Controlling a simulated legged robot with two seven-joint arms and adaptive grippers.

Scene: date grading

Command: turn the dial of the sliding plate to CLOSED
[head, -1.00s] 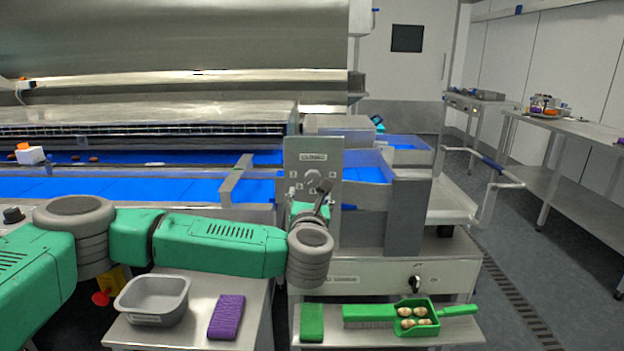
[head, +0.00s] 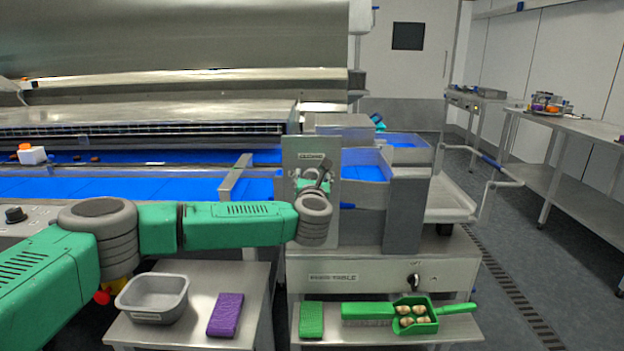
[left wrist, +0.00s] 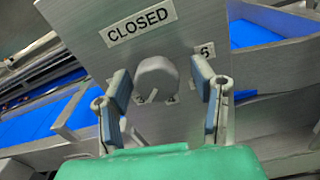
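The sliding plate (head: 300,147) is an upright grey metal panel on the sorting machine, with a CLOSED label near its top. In the left wrist view the plate (left wrist: 195,25) fills the middle. Its round grey dial (left wrist: 156,75) sits below the CLOSED label (left wrist: 140,24). A pale pointer mark on the dial faces down, between the numbers 3 and 4, away from CLOSED. My left gripper (left wrist: 161,82) is open, one finger on each side of the dial, with visible gaps. In the head view my left gripper (head: 314,181) hides most of the dial. My right gripper is not in view.
Below the plate are a grey tub (head: 153,296), a purple pad (head: 225,314), a green pad (head: 311,320), a brush (head: 368,313) and a green scoop (head: 416,316) holding several dates. Metal walls of a chute (head: 407,210) stand right of the plate.

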